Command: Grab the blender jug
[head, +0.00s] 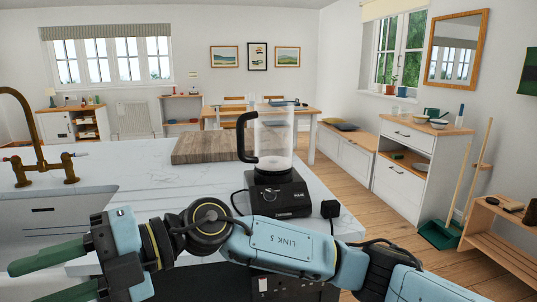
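The blender jug (274,135) is clear, with a black handle on its left side. It stands upright on its black blender base (280,194) on the white counter. My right arm comes in from the right and crosses in front of the base. My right gripper (28,282) is at the lower left, well away from the jug, with its green fingers pointing left. The fingers are spread with a gap and nothing shows between them. The lower finger is partly cut off by the picture edge. My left gripper is not in view.
A wooden board (213,149) lies on the counter (140,178) behind and left of the blender. A sink (55,213) with a brass tap (37,160) is at the left. A black plug (330,209) sits right of the base. Open floor lies beyond the counter's right edge.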

